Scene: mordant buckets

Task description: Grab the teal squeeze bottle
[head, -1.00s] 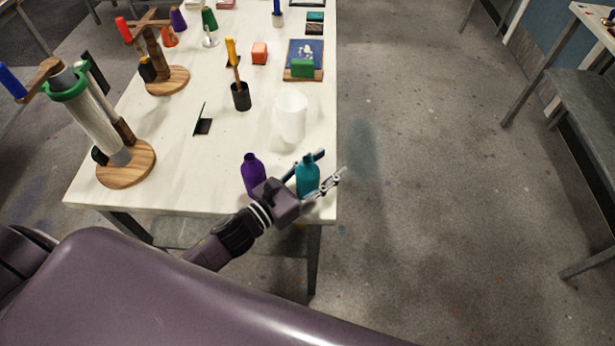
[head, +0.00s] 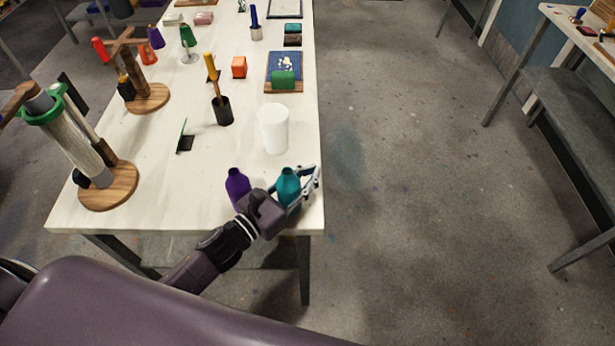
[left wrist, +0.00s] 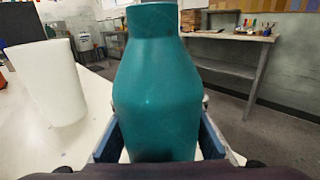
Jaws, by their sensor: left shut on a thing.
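The teal squeeze bottle (head: 288,187) stands upright near the front right corner of the white table. My left gripper (head: 296,192) is shut on it, with a finger on either side of its body. In the left wrist view the teal bottle (left wrist: 155,90) fills the middle, and the gripper's blue-padded fingers (left wrist: 158,138) flank its lower part. I cannot tell whether its base touches the table. My right gripper does not show.
A purple bottle (head: 237,187) stands close to the left of the gripper. A white cup (head: 273,130) stands behind the teal bottle. A black holder with a yellow-handled tool (head: 222,110) stands farther back. The table (head: 150,205) ends just right of the bottle; open floor lies beyond.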

